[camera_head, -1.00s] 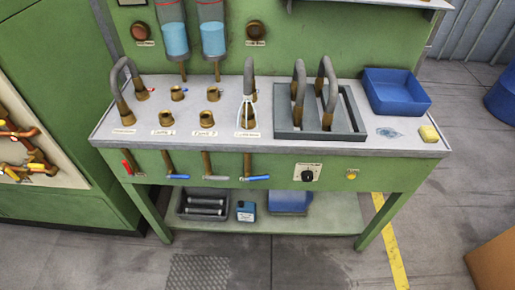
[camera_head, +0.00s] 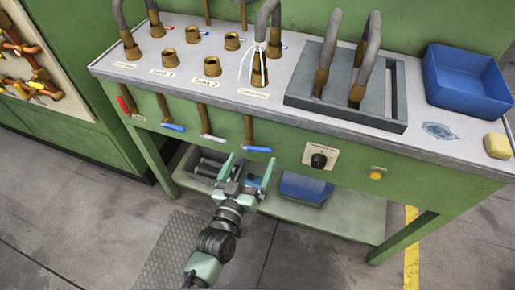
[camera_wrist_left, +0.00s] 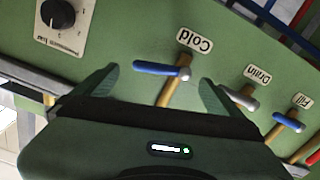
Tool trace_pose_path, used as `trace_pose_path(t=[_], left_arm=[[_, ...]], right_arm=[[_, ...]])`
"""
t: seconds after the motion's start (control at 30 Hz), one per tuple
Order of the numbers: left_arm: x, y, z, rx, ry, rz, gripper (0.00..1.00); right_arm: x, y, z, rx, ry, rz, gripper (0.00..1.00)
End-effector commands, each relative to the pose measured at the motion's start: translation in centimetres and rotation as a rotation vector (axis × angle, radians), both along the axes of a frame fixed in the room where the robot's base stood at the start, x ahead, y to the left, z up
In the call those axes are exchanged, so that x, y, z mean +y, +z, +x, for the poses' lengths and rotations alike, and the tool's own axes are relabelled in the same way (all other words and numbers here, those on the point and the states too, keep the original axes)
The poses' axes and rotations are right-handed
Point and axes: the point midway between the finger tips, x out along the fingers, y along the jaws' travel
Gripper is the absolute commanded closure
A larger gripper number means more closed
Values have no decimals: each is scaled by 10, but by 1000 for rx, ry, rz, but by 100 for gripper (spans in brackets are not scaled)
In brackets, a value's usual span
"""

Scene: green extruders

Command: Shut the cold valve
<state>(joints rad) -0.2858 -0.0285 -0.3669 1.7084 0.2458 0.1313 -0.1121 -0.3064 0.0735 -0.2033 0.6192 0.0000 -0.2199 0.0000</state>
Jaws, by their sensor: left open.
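The cold valve has a blue lever (camera_head: 257,149) at the foot of a brass pipe on the green bench front. The lever lies crosswise to its pipe. In the left wrist view its blue lever (camera_wrist_left: 160,69) is beside an upside-down "Cold" label (camera_wrist_left: 194,41). My left gripper (camera_head: 248,168) is open and empty, just below and in front of the lever. In the left wrist view its fingers (camera_wrist_left: 158,82) stand either side of the lever and pipe, apart from them. The right gripper is not in view.
Other levers hang left of the cold one: a grey one (camera_head: 212,138), another blue one (camera_head: 173,127) and a red one (camera_head: 123,105). A black dial (camera_head: 319,160) is to the right. A lower shelf (camera_head: 335,215) holds bins.

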Motion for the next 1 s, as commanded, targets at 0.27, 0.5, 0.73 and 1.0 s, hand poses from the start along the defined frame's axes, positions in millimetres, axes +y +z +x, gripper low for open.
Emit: trace_pose_path(t=[0.27, 0.5, 0.73, 1.0], left_arm=[[-14, 0, 42, 0, 0, 1, 2], [-17, 0, 54, 2, 0, 2, 2], [-17, -1, 54, 2, 0, 2, 10], [-17, -1, 54, 3, 0, 2, 85]], right_arm=[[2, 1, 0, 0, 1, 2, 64], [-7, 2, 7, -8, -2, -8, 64], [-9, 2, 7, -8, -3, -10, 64], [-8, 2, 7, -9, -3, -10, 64]])
